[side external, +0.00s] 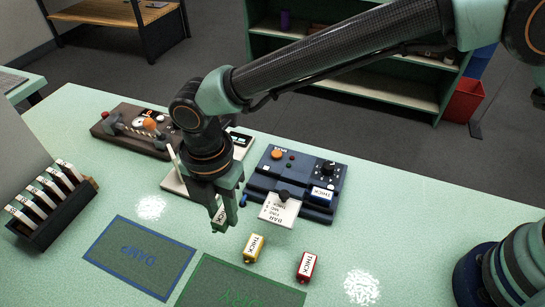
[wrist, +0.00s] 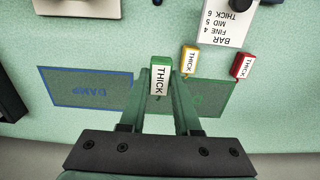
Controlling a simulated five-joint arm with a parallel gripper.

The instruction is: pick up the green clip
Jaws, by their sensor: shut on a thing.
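My gripper (side external: 226,208) is shut on the green clip (wrist: 160,76), which has a white label reading THICK. In the wrist view the clip stands between the two fingers of my gripper (wrist: 158,92), with its label facing the camera. In the side view only part of the clip (side external: 220,216) shows, as the fingers cover much of it. It appears to be just above the table, but the exact gap is hard to tell.
A yellow clip (side external: 254,249) and a red clip (side external: 306,267) lie on the green table. A rack (side external: 62,222) holds several cards at left. Blue DAMP (side external: 140,257) and green (side external: 232,285) marked areas are clear.

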